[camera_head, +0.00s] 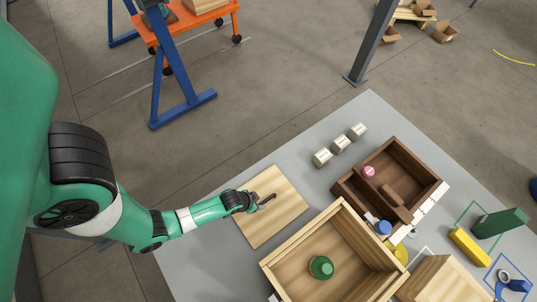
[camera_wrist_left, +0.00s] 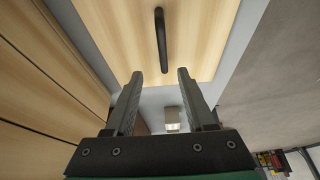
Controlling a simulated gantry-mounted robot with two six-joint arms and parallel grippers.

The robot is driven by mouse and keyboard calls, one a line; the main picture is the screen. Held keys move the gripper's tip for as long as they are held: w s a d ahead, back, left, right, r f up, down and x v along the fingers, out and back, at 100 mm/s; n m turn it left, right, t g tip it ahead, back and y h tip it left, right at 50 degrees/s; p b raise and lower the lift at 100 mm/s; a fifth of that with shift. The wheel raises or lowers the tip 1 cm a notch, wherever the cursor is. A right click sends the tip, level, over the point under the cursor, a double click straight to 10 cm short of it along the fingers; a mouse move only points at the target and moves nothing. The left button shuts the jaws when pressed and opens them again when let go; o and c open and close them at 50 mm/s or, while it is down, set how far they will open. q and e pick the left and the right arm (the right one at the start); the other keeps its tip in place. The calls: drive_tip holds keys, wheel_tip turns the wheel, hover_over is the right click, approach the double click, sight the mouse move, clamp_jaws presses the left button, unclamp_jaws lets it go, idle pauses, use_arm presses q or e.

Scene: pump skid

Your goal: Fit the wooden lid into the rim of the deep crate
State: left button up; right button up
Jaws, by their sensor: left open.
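The wooden lid (camera_head: 283,218) is a flat pale board with a black bar handle (camera_head: 268,200). It lies on the grey table, left of the light wooden deep crate (camera_head: 376,236). The crate is open at the top, and a green round item (camera_head: 321,267) stands inside it. My left gripper (camera_head: 257,203) is open and empty over the lid, close to the handle. In the left wrist view the handle (camera_wrist_left: 161,38) lies ahead of the fingertips (camera_wrist_left: 159,74), roughly in line with the gap between them. My right gripper is not in view.
A dark brown divided box (camera_head: 408,168) stands behind the crate. Several metal cylinders (camera_head: 339,144) stand near the table's far edge. Another wooden box (camera_head: 440,281), a yellow block (camera_head: 469,247) and a green block (camera_head: 500,222) are at the right. Bare table (camera_head: 190,262) lies left of the crate.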

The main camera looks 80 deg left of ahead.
sight(265, 201)
use_arm(q)
drive_tip(key=b+x, duration=0.2)
drive_tip(key=x, duration=0.1)
drive_tip(key=b+x, duration=0.2)
drive_tip(key=shift+s+d+f, duration=0.1)
drive_tip(key=shift+s, duration=0.3)
drive_tip(key=shift+w+f, duration=0.3)
drive_tip(key=shift+f, duration=0.05)
drive_tip(key=b+x, duration=0.3)
drive_tip(key=x, duration=0.1)
drive_tip(key=shift+a+f+b, duration=0.15)
drive_tip(key=shift+a+b, duration=0.2)
drive_tip(key=shift+a, duration=0.05)
drive_tip(key=shift+w+f, duration=0.2)
drive_tip(key=shift+f, duration=0.2)
drive_tip(key=shift+r, duration=0.1)
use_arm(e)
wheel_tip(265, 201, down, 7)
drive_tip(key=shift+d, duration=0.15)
use_arm(q)
clamp_jaws()
